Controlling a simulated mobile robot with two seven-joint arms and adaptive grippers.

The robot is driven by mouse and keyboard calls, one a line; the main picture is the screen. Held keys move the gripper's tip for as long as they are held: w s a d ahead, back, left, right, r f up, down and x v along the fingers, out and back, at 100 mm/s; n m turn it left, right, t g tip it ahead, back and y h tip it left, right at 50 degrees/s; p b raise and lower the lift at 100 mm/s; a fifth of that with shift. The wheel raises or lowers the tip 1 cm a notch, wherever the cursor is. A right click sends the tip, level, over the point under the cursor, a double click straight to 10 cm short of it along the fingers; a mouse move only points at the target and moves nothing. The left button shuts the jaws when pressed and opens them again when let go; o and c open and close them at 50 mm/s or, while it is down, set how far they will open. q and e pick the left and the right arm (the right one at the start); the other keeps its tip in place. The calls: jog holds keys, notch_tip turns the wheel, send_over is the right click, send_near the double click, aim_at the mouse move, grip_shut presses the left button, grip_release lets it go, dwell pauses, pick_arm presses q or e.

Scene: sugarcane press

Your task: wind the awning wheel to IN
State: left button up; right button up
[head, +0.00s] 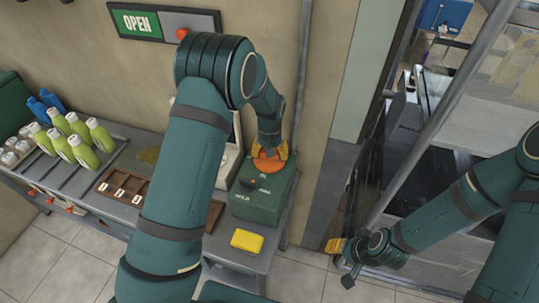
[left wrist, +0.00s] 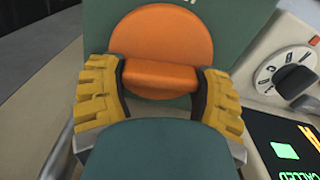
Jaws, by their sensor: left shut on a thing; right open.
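An orange disc with a raised bar (left wrist: 160,75), which I take for the awning wheel, sits on a green box (head: 262,206). It also shows in the head view (head: 268,163). My left gripper (head: 269,150) reaches down onto it. In the left wrist view the yellow fingers (left wrist: 160,90) are on both sides of the bar, shut on it. Small white lettering on the box is too small to read surely, and no IN mark is clear. My right gripper (head: 342,261) is open and empty, low at the right, away from the box.
A yellow block (head: 247,241) lies on the bench in front of the box. Green bottles (head: 84,150) and a brown tray (head: 124,190) stand left. A pale machine with a dial (left wrist: 285,72) is beside the box. An OPEN sign (head: 137,23) hangs above.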

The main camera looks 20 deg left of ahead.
pick_arm(q)
jog(key=m+b, duration=0.1)
jog(key=m, duration=0.4)
jog(key=shift+w+d+r+m, duration=0.1)
jog(key=shift+m, duration=0.2)
jog(key=m+b, duration=0.1)
jog(key=m, duration=0.3)
jog(key=shift+m, duration=0.3)
jog(key=m, duration=0.4)
jog(key=shift+d, duration=0.1)
jog(key=m, duration=0.5)
jog(key=shift+s+m, duration=0.25)
jog(key=shift+m, duration=0.05)
jog(key=o, duration=1.2)
jog(key=shift+c, duration=0.2)
notch_tip(320, 180, up, 12)
